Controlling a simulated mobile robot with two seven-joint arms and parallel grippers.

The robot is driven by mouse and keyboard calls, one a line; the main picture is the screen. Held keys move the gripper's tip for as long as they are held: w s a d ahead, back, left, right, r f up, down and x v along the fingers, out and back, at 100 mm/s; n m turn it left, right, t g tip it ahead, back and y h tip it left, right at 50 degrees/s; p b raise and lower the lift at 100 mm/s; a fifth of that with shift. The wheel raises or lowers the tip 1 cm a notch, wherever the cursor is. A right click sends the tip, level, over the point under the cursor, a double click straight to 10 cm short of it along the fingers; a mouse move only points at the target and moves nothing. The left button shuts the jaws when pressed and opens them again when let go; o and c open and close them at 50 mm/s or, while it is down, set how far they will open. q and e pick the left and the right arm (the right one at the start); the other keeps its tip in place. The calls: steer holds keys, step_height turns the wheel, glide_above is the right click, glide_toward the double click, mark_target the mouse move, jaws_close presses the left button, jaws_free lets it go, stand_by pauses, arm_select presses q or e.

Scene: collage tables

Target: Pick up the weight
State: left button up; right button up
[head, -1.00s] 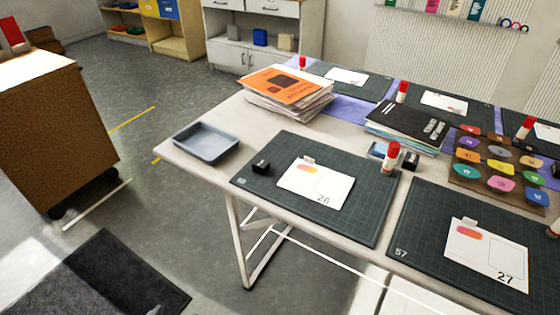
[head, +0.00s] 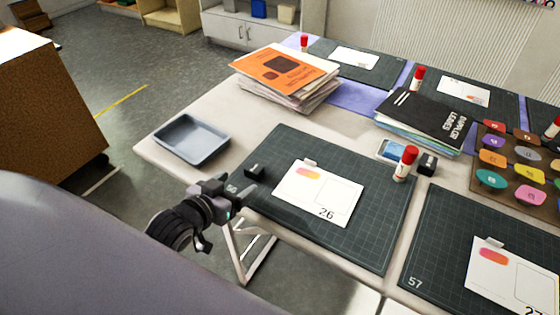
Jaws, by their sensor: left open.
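A small black block (head: 255,171), which may be the weight, sits at the left corner of the near cutting mat (head: 330,240), left of the white card (head: 318,193) marked 26. A second similar black block (head: 427,164) stands beside the red-capped glue stick (head: 405,163) at the mat's far right corner. I cannot tell for sure which one is the weight. My left gripper (head: 240,190) is open and empty at the table's near left edge, just short of the first block and apart from it. My right gripper is not in view.
A blue-grey tray (head: 191,140) lies left of the mat. A paper stack with an orange cover (head: 285,72) and a stack under a black folder (head: 432,115) stand behind. Another mat (head: 450,240) lies to the right. The table between tray and orange stack is bare.

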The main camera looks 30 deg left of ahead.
mark_target(253, 169)
arm_select(q)
steer(key=shift+w+d+r, duration=0.1)
steer(key=shift+w+r, duration=0.15)
steer(key=shift+w, duration=0.55)
steer(key=shift+x, duration=3.4)
steer(key=shift+r, duration=0.15)
steer(key=c, duration=1.3)
steer(key=shift+r, duration=0.1)
step_height(253, 169, up, 20)
steer(key=p, duration=0.2)
steer(key=shift+p, duration=0.4)
